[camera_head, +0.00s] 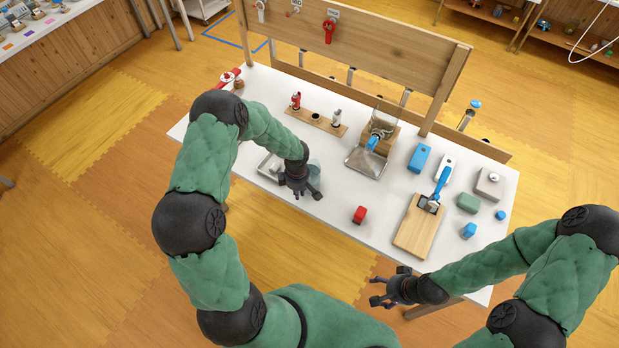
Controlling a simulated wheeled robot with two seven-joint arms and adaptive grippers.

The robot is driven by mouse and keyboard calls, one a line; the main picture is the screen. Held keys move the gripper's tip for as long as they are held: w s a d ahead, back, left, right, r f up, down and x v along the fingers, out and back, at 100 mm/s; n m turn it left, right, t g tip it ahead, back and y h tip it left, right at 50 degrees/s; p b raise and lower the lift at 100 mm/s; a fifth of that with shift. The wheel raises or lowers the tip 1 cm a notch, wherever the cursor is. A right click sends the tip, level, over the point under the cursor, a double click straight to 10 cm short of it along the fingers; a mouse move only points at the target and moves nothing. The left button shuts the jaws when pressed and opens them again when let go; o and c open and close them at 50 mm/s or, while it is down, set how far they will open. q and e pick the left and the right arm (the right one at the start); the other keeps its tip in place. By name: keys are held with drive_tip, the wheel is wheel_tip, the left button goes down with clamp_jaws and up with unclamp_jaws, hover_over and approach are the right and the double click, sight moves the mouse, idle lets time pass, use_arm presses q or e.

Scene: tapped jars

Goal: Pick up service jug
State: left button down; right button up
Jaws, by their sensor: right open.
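A pale, translucent vessel (315,171), which may be the service jug, stands on the white table, largely hidden behind my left gripper (301,190). My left gripper is low over the table's left half, right beside or around this vessel; I cannot tell whether it touches it or how far its fingers are apart. A clear jar (384,112) with a blue tap (374,140) stands on a wooden block above a metal tray (366,163). My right gripper (377,290) is open and empty, off the table's front edge.
A white tray (268,168) lies left of my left gripper. A wooden board (414,232) and several blue, green and grey items fill the right end. A wooden rack (285,111) holds small bottles behind; a wooden panel (390,55) stands along the back.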

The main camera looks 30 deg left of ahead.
use_arm(q)
drive_tip(key=shift+w+r, duration=0.1)
drive_tip(key=shift+r, duration=0.1)
drive_tip(key=shift+r, duration=0.25)
wheel_tip(320, 180, up, 2)
drive_tip(key=shift+r, duration=0.25)
drive_tip(key=s+d+r, duration=0.6)
drive_tip(key=s+r, duration=0.3)
drive_tip(key=s, duration=0.3)
drive_tip(key=shift+s+d+r+b, duration=0.15)
drive_tip(key=shift+d+r+b, duration=0.2)
drive_tip(key=shift+d+b, duration=0.05)
idle(0.7)
